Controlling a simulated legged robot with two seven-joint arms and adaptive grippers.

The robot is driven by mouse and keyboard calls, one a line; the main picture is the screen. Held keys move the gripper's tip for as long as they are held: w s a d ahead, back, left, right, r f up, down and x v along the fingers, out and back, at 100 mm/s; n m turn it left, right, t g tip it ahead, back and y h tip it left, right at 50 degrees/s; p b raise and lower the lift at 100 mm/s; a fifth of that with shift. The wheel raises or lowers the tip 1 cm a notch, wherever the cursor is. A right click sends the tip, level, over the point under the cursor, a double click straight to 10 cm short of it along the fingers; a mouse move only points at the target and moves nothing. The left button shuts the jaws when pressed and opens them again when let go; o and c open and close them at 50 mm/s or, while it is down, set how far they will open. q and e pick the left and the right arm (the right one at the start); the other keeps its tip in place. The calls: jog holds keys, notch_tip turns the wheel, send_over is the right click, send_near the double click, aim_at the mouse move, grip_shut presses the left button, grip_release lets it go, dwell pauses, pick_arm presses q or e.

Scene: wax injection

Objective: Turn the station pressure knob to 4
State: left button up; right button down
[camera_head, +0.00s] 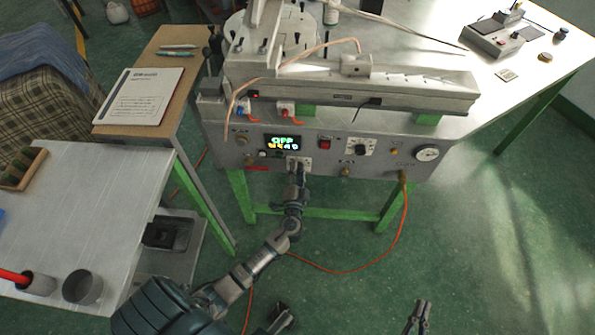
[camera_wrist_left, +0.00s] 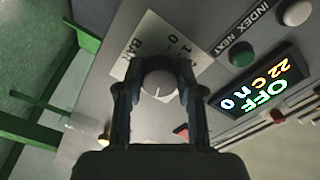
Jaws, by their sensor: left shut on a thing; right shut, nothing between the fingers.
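The pressure knob (camera_wrist_left: 159,84), round and dark with a white pointer line, sits on a white scale plate (camera_wrist_left: 150,45) marked BAR in the left wrist view. The scale's numbers are partly hidden, so I cannot tell the exact setting. My left gripper (camera_wrist_left: 158,92) has a finger on each side of the knob and is shut on it. In the head view, my left gripper (camera_head: 298,174) is at the lower front panel of the station (camera_head: 220,140), hiding most of the knob. My right gripper (camera_head: 418,318) is shut and empty, low at the bottom right, away from the station.
A lit display (camera_head: 283,143) reads OFF above my left gripper. A red switch (camera_head: 325,143), another dial (camera_head: 360,148) and a round gauge (camera_head: 428,153) are further right. A red hose (camera_head: 400,225) hangs below the panel. A side table (camera_head: 110,190) stands at left.

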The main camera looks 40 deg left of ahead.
pick_arm(q)
jog(key=shift+d+f, duration=0.25)
dwell(0.7)
jog(key=o, duration=1.2)
jog(key=shift+c, duration=0.2)
jog(key=shift+r, duration=0.15)
jog(key=v, duration=1.2)
